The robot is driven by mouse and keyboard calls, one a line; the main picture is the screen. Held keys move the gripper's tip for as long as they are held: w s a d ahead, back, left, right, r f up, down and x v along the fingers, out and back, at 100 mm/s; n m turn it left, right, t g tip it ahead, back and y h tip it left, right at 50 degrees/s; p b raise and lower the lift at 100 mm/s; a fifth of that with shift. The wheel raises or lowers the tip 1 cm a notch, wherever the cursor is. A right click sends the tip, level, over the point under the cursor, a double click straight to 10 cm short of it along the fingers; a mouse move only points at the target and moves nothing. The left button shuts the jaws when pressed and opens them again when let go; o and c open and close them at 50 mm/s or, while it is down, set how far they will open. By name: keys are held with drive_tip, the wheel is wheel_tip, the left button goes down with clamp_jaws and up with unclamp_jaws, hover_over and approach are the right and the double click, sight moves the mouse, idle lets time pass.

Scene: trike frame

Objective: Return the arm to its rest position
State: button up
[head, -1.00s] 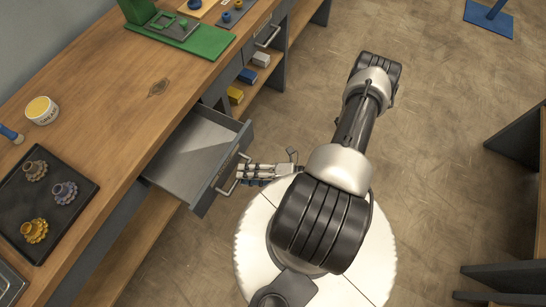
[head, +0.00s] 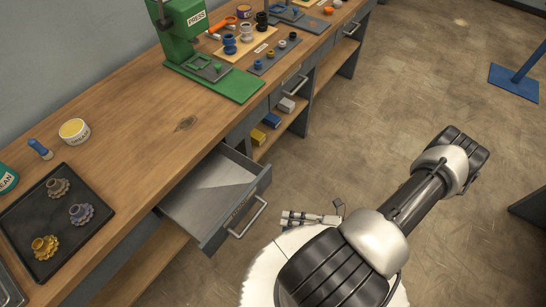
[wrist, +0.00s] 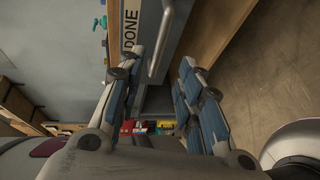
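My gripper (head: 312,218) is just right of the open drawer in the head view, apart from the drawer handle. In the wrist view its two blue-padded fingers (wrist: 152,88) stand apart with nothing between them. The drawer (head: 218,190) is pulled out from the workbench and looks empty. Its bar handle (head: 248,217) shows in front of it, and also in the wrist view (wrist: 161,40), beside a label reading DONE (wrist: 130,25). My arm reaches out over the floor to the right and folds back to the gripper.
The wooden workbench (head: 130,112) runs along the left. It bears a black tray (head: 100,222) with three gear-like parts, a tub (head: 74,131) and a green press (head: 190,30). A blue stand (head: 514,82) is at the far right. The floor between is clear.

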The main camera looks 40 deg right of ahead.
drive_tip(key=w+a+r+n+g+h, duration=0.1)
drive_tip(key=w+r+n+g, duration=0.2)
drive_tip(key=r+n+g, duration=0.6)
drive_tip(key=w+r+n+g+h, duration=0.1)
drive_tip(key=w+r+n+g, duration=0.15)
drive_tip(key=r+n, duration=1.15)
drive_tip(key=s+a+r+n+t+h, duration=0.2)
drive_tip(key=a+r+n+h, duration=0.2)
drive_tip(key=r+n, duration=0.4)
drive_tip(key=s+a+r+n+t+h, duration=0.2)
drive_tip(key=a+r+n+h, duration=0.2)
drive_tip(key=r+n, duration=0.5)
drive_tip(key=a+n, duration=0.2)
drive_tip(key=n, duration=0.4)
drive_tip(key=shift+a+n, duration=0.15)
drive_tip(key=shift+n, duration=0.15)
